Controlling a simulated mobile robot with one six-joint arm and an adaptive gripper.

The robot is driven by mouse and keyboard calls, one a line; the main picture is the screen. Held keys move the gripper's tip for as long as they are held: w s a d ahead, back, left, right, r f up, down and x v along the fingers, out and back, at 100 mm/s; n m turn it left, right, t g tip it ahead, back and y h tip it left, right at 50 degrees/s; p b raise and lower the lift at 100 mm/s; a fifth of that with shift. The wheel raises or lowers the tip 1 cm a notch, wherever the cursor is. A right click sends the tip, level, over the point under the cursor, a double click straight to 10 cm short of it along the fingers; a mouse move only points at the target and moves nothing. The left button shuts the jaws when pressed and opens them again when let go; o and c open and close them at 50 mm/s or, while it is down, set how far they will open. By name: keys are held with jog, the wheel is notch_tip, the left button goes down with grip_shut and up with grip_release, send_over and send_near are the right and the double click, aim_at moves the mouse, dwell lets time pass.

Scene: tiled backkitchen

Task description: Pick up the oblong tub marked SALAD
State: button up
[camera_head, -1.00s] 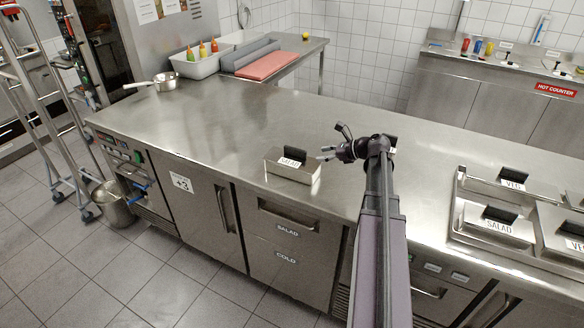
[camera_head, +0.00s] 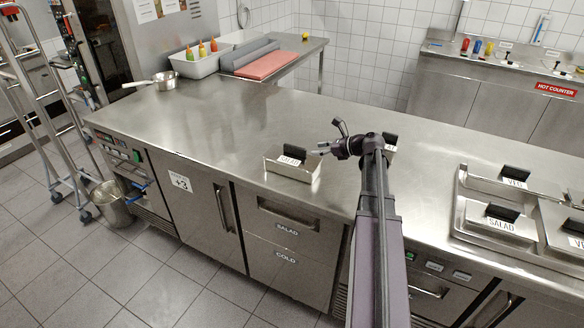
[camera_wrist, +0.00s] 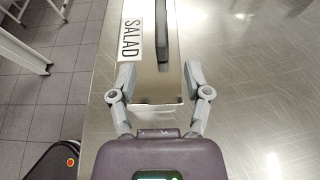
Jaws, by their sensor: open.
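The oblong steel tub marked SALAD (camera_head: 292,170) stands upright near the front edge of the counter in the head view. It has a black handle on its lid and a white label. In the wrist view the tub (camera_wrist: 160,80) lies ahead, with its near end between the fingers. My gripper (camera_head: 322,149) is open just right of the tub in the head view. In the wrist view my gripper (camera_wrist: 159,78) has one finger on each side of the tub's near end; I cannot tell whether they touch it.
The steel counter (camera_head: 220,125) is clear left of and behind the tub. At the right, lidded tubs, one also marked SALAD (camera_head: 500,226), sit in a raised frame. A pan (camera_head: 165,80) stands far left. The counter's front edge drops to the tiled floor (camera_wrist: 55,90).

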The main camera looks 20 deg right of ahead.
aim_at(306, 150)
jog(key=b+x, duration=0.1)
jog(key=x, duration=0.3)
jog(key=shift+w+a+f, duration=0.1)
jog(key=shift+w+a, duration=0.1)
jog(key=shift+w, duration=0.05)
jog(key=shift+r+b+x, duration=0.15)
jog(key=shift+b+x, duration=0.3)
jog(key=shift+x, duration=0.85)
jog(key=shift+r+b+x, duration=0.15)
jog(key=shift+b+x, duration=0.25)
jog(key=shift+x, duration=0.9)
jog(key=shift+w, duration=0.15)
grip_shut()
